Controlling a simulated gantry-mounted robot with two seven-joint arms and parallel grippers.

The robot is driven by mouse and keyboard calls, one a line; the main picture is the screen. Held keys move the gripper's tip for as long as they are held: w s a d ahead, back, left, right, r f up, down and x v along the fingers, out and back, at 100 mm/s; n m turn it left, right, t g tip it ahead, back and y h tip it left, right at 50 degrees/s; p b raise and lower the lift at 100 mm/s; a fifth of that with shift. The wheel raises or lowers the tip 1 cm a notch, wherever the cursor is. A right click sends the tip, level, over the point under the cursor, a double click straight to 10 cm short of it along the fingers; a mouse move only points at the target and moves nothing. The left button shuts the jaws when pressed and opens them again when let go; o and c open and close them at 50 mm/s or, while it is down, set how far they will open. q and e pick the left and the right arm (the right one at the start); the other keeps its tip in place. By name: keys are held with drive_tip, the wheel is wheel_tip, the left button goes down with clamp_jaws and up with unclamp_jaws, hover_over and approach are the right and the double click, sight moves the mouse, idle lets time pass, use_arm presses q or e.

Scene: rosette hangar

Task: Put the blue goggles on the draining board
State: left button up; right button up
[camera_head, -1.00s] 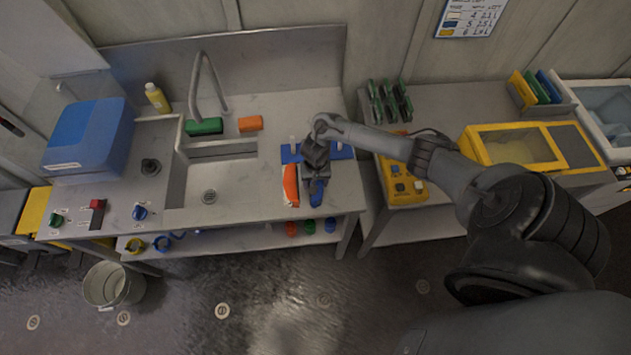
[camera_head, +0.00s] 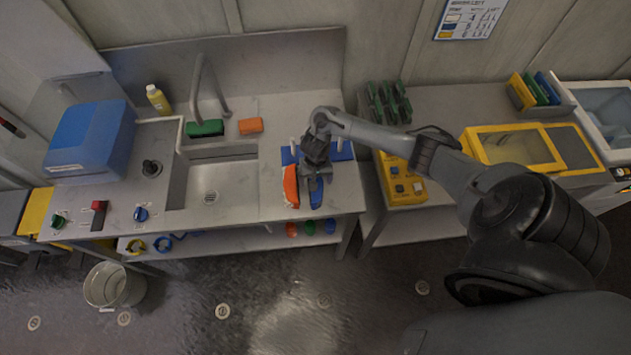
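The blue goggles (camera_head: 316,198) lie at the front of the steel counter right of the sink, beside an orange pair (camera_head: 290,186). This steel surface (camera_head: 270,185) appears to be the draining board. My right gripper (camera_head: 318,181) points down just above and behind the blue goggles. Its fingers look spread, with blue showing between and below the tips; whether they touch the goggles is unclear. The gripper and wrist hide part of the goggles. My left gripper is out of view.
A blue board with white pegs (camera_head: 288,156) lies behind my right gripper. The sink (camera_head: 210,185) is to the left, with a tall tap (camera_head: 196,85) behind it. A yellow control box (camera_head: 402,185) stands right across a gap. Small coloured items (camera_head: 309,227) sit on the shelf below.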

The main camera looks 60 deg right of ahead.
wheel_tip(320, 180, up, 8)
drive_tip(key=p, duration=0.4)
drive_tip(key=a+n+t+y, duration=0.1)
drive_tip(key=a+n+t, duration=0.6)
drive_tip(key=a, duration=1.4)
drive_tip(key=s+r+n+g, duration=0.3)
drive_tip(key=s+r+n, duration=0.2)
drive_tip(key=s+r, duration=0.6)
drive_tip(key=s, duration=0.3)
drive_tip(key=shift+h, duration=0.4)
drive_tip(key=shift+a+r, duration=0.15)
drive_tip(key=shift+r, duration=0.05)
wheel_tip(320, 180, up, 4)
drive_tip(key=p, duration=0.3)
drive_tip(key=shift+f, duration=0.25)
